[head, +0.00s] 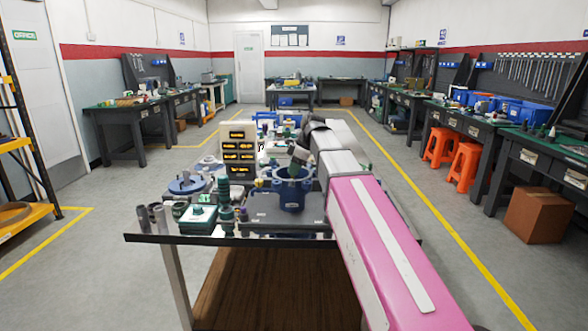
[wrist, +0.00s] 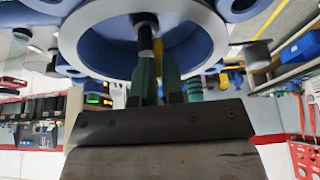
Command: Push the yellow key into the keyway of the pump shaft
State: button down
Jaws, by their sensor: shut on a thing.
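In the wrist view, my gripper (wrist: 158,70) has two green fingers closed on the yellow key (wrist: 158,48), of which only a narrow strip shows. The pump shaft (wrist: 145,38), dark with a pale end, stands just left of the key, close to the fingers. The keyway is not visible, and I cannot tell whether the key touches the shaft. The shaft is inside the round opening of the blue pump housing (wrist: 72,42). In the head view, the blue housing (head: 291,197) stands on the front bench, with my arm reaching over it from the right; the key is too small to make out.
A pale cabinet with yellow-marked drawers (head: 239,150) stands behind and left of the housing. A dark plate (head: 258,216) lies in front of it. Green and blue fittings crowd the bench's left side. Orange stools (head: 462,165) and a carton (head: 538,212) stand by the right-hand benches.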

jog(key=shift+f, duration=0.25)
dwell(0.3)
jog(key=c, duration=1.1)
grip_release()
jog(key=shift+c, duration=0.2)
jog(key=shift+r, duration=2.5)
